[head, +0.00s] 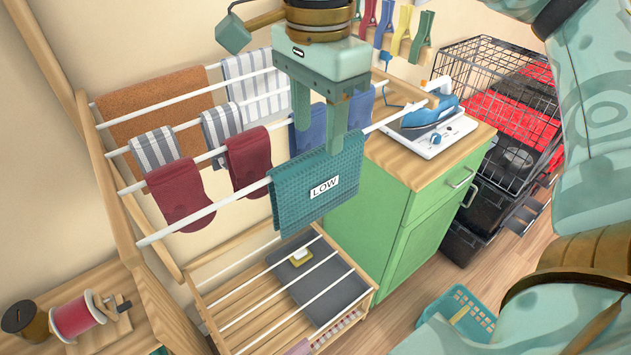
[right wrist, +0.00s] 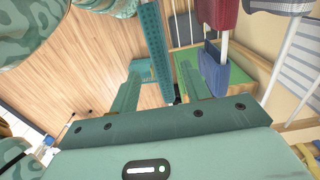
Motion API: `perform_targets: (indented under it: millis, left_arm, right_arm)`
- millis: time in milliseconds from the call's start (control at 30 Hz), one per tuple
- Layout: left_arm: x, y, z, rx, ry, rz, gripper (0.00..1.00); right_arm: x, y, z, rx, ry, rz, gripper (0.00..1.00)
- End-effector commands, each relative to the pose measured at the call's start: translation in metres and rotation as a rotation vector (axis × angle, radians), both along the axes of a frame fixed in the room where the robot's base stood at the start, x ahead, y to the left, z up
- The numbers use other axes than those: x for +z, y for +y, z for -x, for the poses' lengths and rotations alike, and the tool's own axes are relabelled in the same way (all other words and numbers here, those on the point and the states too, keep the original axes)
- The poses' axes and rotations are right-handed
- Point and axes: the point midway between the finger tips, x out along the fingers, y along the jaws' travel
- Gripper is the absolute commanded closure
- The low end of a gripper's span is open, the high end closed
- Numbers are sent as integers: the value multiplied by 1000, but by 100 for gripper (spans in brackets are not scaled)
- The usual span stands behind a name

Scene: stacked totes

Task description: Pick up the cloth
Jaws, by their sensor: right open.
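A teal waffle-weave cloth (head: 290,195) with a white "LOW" label hangs folded over the front white rod of the drying rack. My right gripper (head: 318,142) is pointing down at the cloth's top edge, with its two fingers apart. In the head view one finger overlaps the cloth's upper right part. In the right wrist view the cloth (right wrist: 155,42) shows nearly edge-on, as a narrow strip between the spread fingers. I cannot tell whether a finger touches it. My left gripper is not in view.
Maroon socks (head: 180,192), striped cloths (head: 154,149), blue cloths (head: 310,132) and an orange towel (head: 150,108) hang on rods behind. A green cabinet (head: 385,225) with an iron (head: 430,112) stands right of the cloth. A lower slatted shelf (head: 235,318) lies below.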

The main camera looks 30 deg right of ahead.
Motion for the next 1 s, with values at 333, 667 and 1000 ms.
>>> perform_targets:
  millis: [333,667,1000]
  left_arm:
    - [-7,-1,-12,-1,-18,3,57]
    - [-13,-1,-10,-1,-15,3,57]
    - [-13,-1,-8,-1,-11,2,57]
  right_arm:
    - [-40,-1,0,-1,3,0,53]
    - [-79,-3,-1,1,0,-1,53]
    - [-79,-3,-1,0,0,-1,97]
